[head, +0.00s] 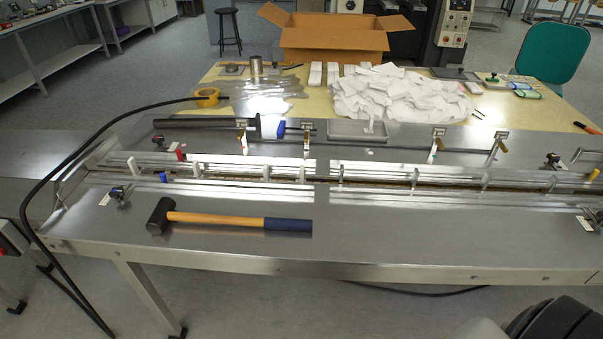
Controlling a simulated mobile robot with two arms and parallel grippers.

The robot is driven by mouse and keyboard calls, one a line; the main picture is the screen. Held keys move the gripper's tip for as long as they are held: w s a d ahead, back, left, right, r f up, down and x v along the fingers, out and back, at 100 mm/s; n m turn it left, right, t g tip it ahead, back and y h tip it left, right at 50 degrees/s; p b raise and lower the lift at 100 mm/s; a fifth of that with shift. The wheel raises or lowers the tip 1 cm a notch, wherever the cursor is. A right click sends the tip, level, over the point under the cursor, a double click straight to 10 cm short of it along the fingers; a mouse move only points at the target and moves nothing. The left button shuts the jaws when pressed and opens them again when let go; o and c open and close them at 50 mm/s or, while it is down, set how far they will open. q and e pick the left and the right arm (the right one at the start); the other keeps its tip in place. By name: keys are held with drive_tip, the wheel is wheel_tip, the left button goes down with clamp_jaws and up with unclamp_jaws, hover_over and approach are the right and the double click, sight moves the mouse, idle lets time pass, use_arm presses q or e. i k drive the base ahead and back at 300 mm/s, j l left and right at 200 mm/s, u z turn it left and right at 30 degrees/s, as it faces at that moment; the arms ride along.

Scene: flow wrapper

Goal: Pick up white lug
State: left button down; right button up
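A small upright white peg (132,166), which looks like the white lug, stands at the left end of the metal rails on the steel conveyor table. A red lug (180,153) stands to its right and slightly farther back. A blue lug (163,177) stands to its right and slightly nearer. Neither of my grippers is in view. A dark rounded part at the bottom right corner looks like part of my own body.
A hammer (230,219) lies on the steel table (400,237) in front of the rails. A black cable (75,150) arcs over the table's left end. Behind are a cardboard box (333,38), a white packet pile (400,95) and yellow tape (207,97). The front right tabletop is clear.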

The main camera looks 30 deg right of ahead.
sight(369, 130)
drive_tip(key=z, duration=1.3)
drive_tip(key=k+l+u, duration=0.3)
drive_tip(key=i+l, duration=0.1)
